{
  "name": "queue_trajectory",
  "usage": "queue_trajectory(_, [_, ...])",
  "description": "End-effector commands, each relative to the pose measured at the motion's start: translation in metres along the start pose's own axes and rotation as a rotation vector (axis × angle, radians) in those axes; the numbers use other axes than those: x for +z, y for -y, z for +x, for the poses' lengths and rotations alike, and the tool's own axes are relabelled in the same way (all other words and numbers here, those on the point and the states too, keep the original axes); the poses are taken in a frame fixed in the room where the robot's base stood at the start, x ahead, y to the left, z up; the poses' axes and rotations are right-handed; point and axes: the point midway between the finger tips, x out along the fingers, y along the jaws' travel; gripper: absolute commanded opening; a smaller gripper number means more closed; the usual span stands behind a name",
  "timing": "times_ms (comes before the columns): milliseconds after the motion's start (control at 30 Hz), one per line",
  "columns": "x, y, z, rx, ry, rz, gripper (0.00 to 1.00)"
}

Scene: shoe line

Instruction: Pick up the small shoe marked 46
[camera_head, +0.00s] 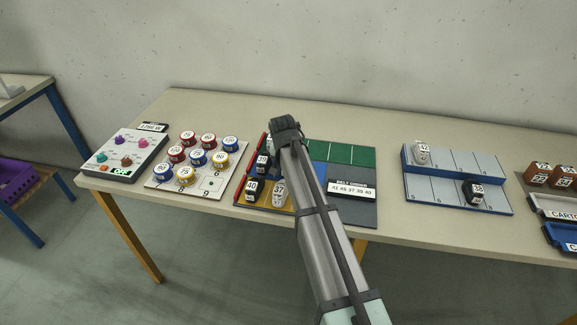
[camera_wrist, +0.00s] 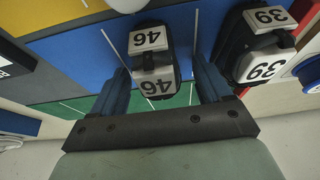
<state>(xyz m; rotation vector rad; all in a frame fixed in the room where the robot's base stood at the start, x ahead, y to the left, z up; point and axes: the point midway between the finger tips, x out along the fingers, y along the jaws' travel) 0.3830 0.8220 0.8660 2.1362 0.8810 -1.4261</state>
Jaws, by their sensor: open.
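The shoe marked 46 (camera_wrist: 152,62) is dark with white number labels, seen in the wrist view on the blue part of the board, close to the green part. My gripper (camera_wrist: 165,84) is open, with one finger on each side of this shoe. I cannot tell whether the fingers touch it. In the head view my gripper (camera_head: 287,130) is over the left part of the coloured board (camera_head: 352,212), and my arm hides the shoe marked 46 there.
A dark shoe marked 39 (camera_wrist: 258,42) stands to the right of the fingers in the wrist view. In the head view, shoes marked 40 (camera_head: 254,190) and 37 (camera_head: 279,195) stand at the board's front. A blue-grey rack (camera_head: 450,188) with two shoes stands further right.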

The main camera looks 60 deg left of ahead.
Motion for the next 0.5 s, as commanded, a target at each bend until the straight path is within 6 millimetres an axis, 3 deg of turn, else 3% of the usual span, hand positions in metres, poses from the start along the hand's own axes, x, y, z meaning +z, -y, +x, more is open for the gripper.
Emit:
queue_trajectory(167, [0.0001,0.0,0.0001,0.0,0.0,0.0,0.78])
queue_trajectory(500, [0.0003,0.0,0.0,0.0,0.0,0.0,0.46])
